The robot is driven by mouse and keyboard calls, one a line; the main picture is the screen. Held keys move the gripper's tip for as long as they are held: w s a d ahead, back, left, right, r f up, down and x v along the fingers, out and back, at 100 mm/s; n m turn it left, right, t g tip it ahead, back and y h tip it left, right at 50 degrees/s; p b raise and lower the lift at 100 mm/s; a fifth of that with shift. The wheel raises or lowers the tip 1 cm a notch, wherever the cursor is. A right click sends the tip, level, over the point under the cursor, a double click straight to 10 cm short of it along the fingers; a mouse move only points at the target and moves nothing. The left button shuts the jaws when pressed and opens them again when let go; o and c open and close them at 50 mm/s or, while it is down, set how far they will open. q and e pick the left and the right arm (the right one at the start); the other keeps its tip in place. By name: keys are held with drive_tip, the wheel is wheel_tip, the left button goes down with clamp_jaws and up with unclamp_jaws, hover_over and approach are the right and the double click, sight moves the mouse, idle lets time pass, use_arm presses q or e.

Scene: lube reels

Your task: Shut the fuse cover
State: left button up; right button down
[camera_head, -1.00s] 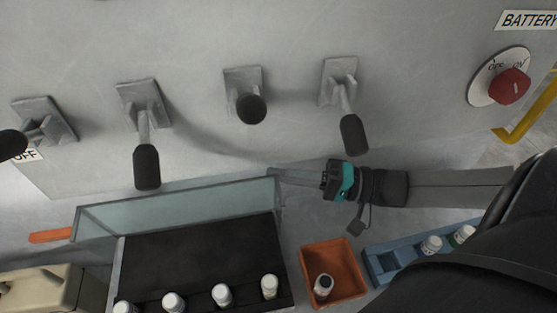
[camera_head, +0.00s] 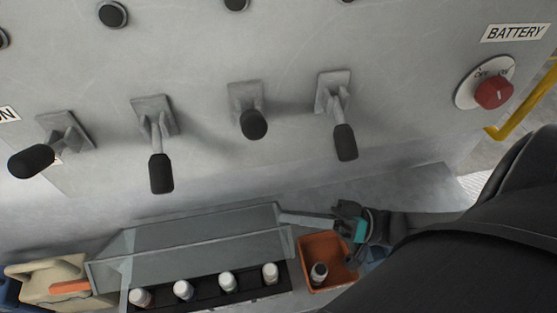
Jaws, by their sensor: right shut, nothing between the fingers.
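The fuse cover (camera_head: 200,242) is a clear, grey-tinted panel, tilted over the back part of the dark fuse tray (camera_head: 205,289). Several white-capped fuses (camera_head: 228,282) stand in a row along the tray's front, outside the part covered. My right gripper (camera_head: 283,216) is shut and empty. Its fingers point left, and the tips are at the cover's upper right corner, seemingly touching it. My left gripper is not in view.
A beige case (camera_head: 45,280) is at the left. Levers (camera_head: 253,122) stick out from the grey panel above, with a red battery knob (camera_head: 493,92) at the right.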

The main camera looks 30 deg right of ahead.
drive_tip(key=s+a+f, duration=0.2)
drive_tip(key=s+f, duration=0.3)
drive_tip(key=s, duration=0.2)
drive_tip(key=shift+a+f+b, duration=0.25)
drive_tip(key=shift+f+b, duration=0.15)
idle(0.7)
drive_tip(key=b+v, duration=0.3)
drive_tip(key=v, duration=1.1)
drive_tip(key=shift+f, duration=0.15)
drive_tip(key=shift+s+d+b, duration=0.3)
drive_tip(key=shift+d+b, duration=0.05)
drive_tip(key=shift+d, duration=0.2)
